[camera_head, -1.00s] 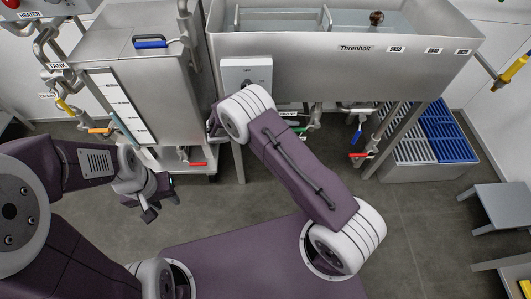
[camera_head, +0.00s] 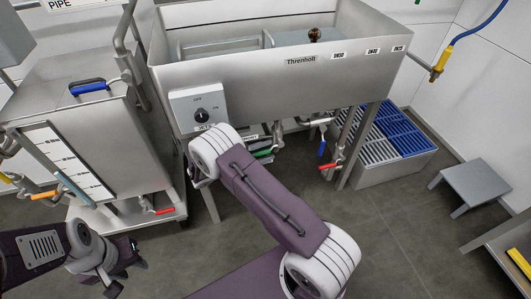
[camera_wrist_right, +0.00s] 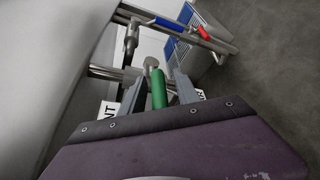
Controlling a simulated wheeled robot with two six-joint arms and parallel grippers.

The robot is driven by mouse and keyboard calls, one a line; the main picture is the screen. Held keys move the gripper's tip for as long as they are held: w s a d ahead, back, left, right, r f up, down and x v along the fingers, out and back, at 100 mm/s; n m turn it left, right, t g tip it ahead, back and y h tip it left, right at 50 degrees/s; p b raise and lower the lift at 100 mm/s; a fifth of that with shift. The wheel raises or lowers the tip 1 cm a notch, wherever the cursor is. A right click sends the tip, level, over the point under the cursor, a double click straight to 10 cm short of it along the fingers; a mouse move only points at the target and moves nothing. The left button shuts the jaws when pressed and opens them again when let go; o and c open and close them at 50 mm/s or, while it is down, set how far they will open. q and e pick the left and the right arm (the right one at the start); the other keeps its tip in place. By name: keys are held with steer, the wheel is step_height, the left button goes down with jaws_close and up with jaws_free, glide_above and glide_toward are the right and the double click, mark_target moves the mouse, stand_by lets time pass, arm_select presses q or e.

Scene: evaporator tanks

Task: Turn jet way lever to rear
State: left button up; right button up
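Several coloured levers sit on the pipes under the steel tank (camera_head: 270,78). A green lever (camera_head: 263,153) is partly hidden behind my right arm in the head view. In the right wrist view the green lever (camera_wrist_right: 158,88) stands between the fingers of my right gripper (camera_wrist_right: 159,95), which are apart with gaps beside it. Blue (camera_head: 321,148) and red (camera_head: 330,166) levers are further right. No readable label shows which is the jet way lever. My right fingers are hidden in the head view. My left gripper (camera_head: 127,276) is open and empty at lower left.
A control box (camera_head: 199,110) with a black knob is on the tank's front. A wheeled steel container (camera_head: 100,130) with a red-handled valve (camera_head: 164,211) stands left. A blue and grey crate (camera_head: 390,165) and grey stool (camera_head: 478,182) stand right. Floor between them is clear.

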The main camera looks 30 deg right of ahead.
jaws_close()
steer(key=shift+s+f, duration=0.15)
steer(key=shift+f, duration=0.05)
stand_by(1.1)
